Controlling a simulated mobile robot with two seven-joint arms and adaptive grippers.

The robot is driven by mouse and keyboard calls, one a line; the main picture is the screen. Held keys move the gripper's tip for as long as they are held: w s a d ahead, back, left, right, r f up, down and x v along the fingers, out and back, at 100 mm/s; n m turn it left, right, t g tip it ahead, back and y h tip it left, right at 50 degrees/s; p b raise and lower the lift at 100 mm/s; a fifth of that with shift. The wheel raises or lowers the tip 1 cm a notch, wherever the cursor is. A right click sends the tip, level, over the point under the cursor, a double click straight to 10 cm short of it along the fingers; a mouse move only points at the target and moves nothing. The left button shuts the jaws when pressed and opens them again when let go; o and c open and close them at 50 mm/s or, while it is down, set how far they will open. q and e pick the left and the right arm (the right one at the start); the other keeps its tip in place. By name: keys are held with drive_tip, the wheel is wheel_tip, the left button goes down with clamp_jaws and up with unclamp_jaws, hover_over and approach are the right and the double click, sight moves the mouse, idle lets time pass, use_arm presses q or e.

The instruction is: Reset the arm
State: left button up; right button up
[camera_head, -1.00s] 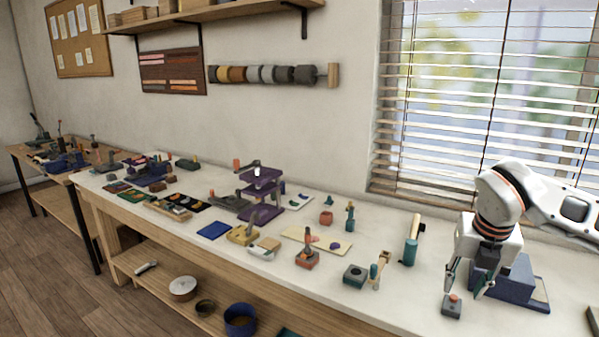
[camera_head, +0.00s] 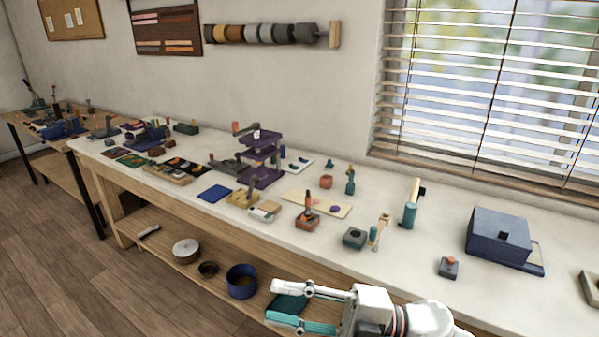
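My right gripper (camera_head: 274,302) is at the bottom of the view, in front of the bench's front edge. Its fingers point left and are spread apart, with nothing held between them. A teal flat thing (camera_head: 290,303) on the lower shelf shows behind the fingers. The grey block with a red button (camera_head: 449,268) sits on the white bench top, clear of the gripper. The dark blue box (camera_head: 497,236) stands behind it to the right. My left gripper is not in view.
The white bench top (camera_head: 400,282) holds a purple press (camera_head: 262,160), a teal cylinder with a wooden handle (camera_head: 410,214) and several small tools. The lower shelf holds a blue round container (camera_head: 241,281) and a pale round dish (camera_head: 186,249). Wood floor lies open at left.

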drive_tip(key=w+d+f+m+t+h, duration=0.3)
drive_tip(key=d+f+m+t+h, duration=0.3)
drive_tip(key=m, duration=0.4)
drive_tip(key=w+d+f+m+t+h, duration=0.3)
drive_tip(key=d+f+m+t+h, duration=0.1)
drive_tip(key=d+f+m+t, duration=0.35)
drive_tip(key=s+d+f+m+g+h, duration=0.2)
drive_tip(key=s+f, duration=0.5)
drive_tip(key=f, duration=0.4)
drive_tip(key=s+d+f+m+g+h, duration=0.2)
drive_tip(key=s+d+f+m+h, duration=0.3)
drive_tip(key=f, duration=0.6)
drive_tip(key=shift+s+d+m+g, duration=0.35)
drive_tip(key=shift+s+d+m, duration=0.7)
drive_tip(key=shift+s, duration=0.1)
